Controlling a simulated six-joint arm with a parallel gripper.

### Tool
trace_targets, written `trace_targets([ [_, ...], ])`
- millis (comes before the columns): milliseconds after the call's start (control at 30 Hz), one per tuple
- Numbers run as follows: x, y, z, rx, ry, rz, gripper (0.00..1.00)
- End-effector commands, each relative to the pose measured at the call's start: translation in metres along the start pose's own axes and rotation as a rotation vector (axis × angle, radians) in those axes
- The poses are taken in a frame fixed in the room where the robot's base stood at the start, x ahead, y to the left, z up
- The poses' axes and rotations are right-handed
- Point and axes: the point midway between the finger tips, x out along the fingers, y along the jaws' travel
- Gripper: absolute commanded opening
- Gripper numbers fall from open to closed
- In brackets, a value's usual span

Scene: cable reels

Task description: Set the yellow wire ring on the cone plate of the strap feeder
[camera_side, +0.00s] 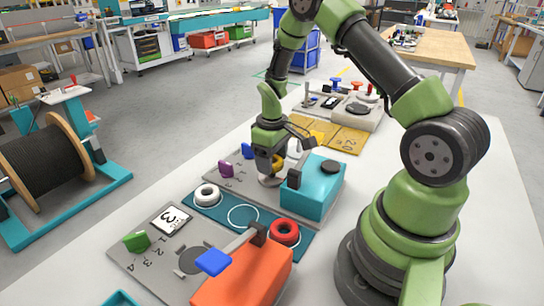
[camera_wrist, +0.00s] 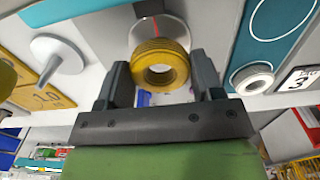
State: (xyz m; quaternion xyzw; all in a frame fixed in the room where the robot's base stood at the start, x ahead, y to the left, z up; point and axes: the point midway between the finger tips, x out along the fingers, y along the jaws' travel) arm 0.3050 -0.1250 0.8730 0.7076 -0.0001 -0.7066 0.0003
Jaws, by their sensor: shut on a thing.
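The yellow wire ring (camera_side: 277,164) is gripped between the jaws of my gripper (camera_side: 270,161). The wrist view shows the ring (camera_wrist: 160,47) between the two fingers of my gripper (camera_wrist: 162,77), its hole visible. A round grey plate (camera_side: 269,182) lies just below the ring, beside a teal box-shaped machine (camera_side: 318,190). In the wrist view, the plate with a red line (camera_wrist: 160,29) is partly hidden behind the ring. The ring appears apart from it, but the exact gap is unclear. No label shows which machine is the strap feeder.
A teal mat (camera_side: 223,209) holds a white ring (camera_side: 207,194), a red ring (camera_side: 284,232) and an empty white circle outline. An orange machine (camera_side: 245,275) stands in front. Behind my gripper are yellow cards (camera_side: 348,140) and another machine.

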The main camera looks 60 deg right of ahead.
Motion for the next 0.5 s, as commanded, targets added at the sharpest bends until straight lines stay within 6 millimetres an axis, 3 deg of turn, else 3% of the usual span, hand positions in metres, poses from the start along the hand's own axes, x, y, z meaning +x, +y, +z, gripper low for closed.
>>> trace_targets([
  [467,0.024,0.000,0.000,0.001,-0.001,-0.001,0.37],
  [500,0.024,0.000,0.000,0.002,0.000,0.000,0.68],
])
